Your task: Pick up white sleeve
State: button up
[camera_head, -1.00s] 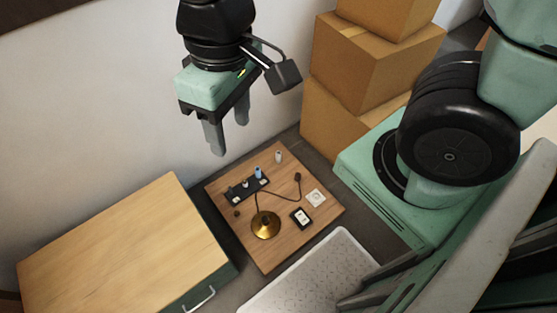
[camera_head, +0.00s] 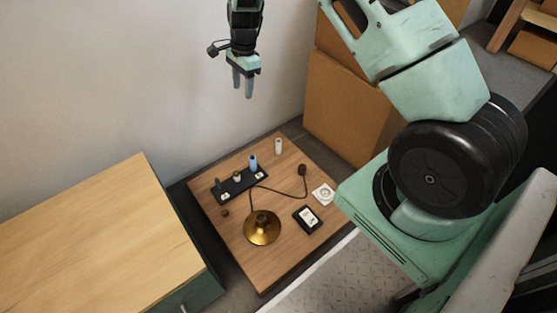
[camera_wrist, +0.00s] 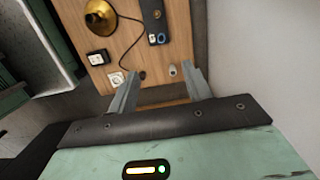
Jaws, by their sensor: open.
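The white sleeve (camera_head: 278,146) is a small pale cylinder standing upright near the far corner of the low wooden board. It also shows in the wrist view (camera_wrist: 173,70), near the board's edge and between the lines of my two fingers. My gripper (camera_head: 243,88) is open and empty, pointing down, high above the far side of the board. In the wrist view its fingers (camera_wrist: 163,88) are spread apart, and neither touches the sleeve.
A black strip (camera_head: 240,184) holds a blue cylinder (camera_head: 253,163) and smaller parts. A brass lamp base (camera_head: 262,228), a dark cord end (camera_head: 302,170), a white socket (camera_head: 323,194) and a black-framed switch (camera_head: 307,219) share the board. A wooden cabinet (camera_head: 100,235) stands left; cardboard boxes (camera_head: 345,105) stand behind.

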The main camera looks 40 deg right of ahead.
jog(key=w+d+f+m+h+b, duration=0.1)
jog(key=d+f+m+b, duration=0.25)
jog(key=d+f, duration=0.5)
jog(key=w+d+f+m+b, duration=0.2)
jog(key=d+f+m+b, duration=0.3)
jog(key=f, duration=0.6)
jog(key=n+b, duration=0.2)
jog(key=b, duration=0.4)
send_over(278, 147)
jog(key=w, duration=0.2)
notch_tip(278, 147, down, 12)
jog(key=f+b, duration=0.2)
jog(key=f, duration=0.1)
jog(key=s+d+f+b, duration=0.1)
jog(key=f+b, duration=0.1)
jog(key=c, duration=1)
